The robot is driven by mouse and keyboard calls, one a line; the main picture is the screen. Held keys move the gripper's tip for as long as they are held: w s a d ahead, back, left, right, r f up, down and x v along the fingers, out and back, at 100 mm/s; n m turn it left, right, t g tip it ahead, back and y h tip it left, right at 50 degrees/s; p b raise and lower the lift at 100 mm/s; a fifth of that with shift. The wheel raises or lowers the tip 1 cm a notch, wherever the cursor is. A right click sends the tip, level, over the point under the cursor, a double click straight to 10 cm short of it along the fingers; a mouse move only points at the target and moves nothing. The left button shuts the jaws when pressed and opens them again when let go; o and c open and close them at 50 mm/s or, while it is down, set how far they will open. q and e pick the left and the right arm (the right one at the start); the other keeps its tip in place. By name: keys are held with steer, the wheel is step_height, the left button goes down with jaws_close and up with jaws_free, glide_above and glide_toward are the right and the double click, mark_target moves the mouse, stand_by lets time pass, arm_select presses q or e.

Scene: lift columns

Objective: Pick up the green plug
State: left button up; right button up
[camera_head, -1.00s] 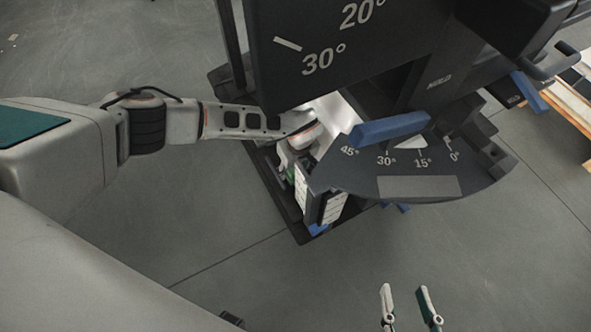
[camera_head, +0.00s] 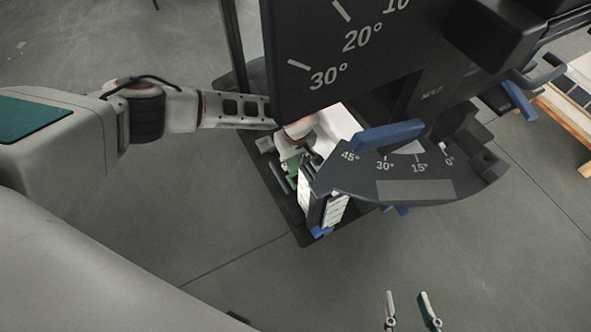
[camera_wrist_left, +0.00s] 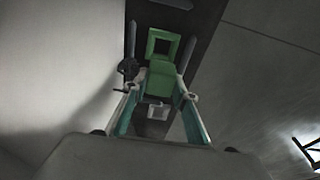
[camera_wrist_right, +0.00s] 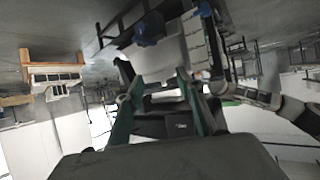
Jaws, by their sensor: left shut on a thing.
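The green plug (camera_wrist_left: 161,80) sits between the fingertips of my left gripper (camera_wrist_left: 159,97) in the left wrist view. It has a block-like body, with a square green frame (camera_wrist_left: 163,43) just beyond it; I cannot tell whether the two are one piece. My left gripper is shut on the plug. In the head view the green plug (camera_head: 293,162) shows beside the white-faced block under the machine, with my left gripper (camera_head: 287,156) at it, partly hidden. My right gripper (camera_head: 407,298) is open and empty at the bottom of the head view.
A dark machine with an angle plate (camera_head: 418,188) and a blue lever (camera_head: 387,134) stands close to the right of my left gripper. Its large scale panel (camera_head: 360,45) overhangs my left wrist. A wooden pallet (camera_head: 572,118) lies at the far right. The front floor is clear.

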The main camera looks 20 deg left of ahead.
arm_select(q)
steer(key=w+a, duration=0.1)
steer(key=a, duration=0.3)
steer(key=w+a, duration=0.1)
steer(key=a, duration=0.4)
steer(key=w+a+f, duration=0.1)
steer(key=w+a, duration=0.1)
steer(key=a, duration=0.3)
steer(key=shift+w, duration=0.1)
steer(key=shift+w+a+r, duration=0.1)
steer(key=shift+a, duration=0.2)
steer(key=shift+w+a+r, duration=0.1)
steer(key=shift+a+r, duration=0.1)
steer(key=shift+r, duration=0.4)
arm_select(e)
steer(key=shift+w+a+r, duration=0.3)
steer(key=shift+w+r, duration=0.2)
steer(key=shift+r, duration=0.3)
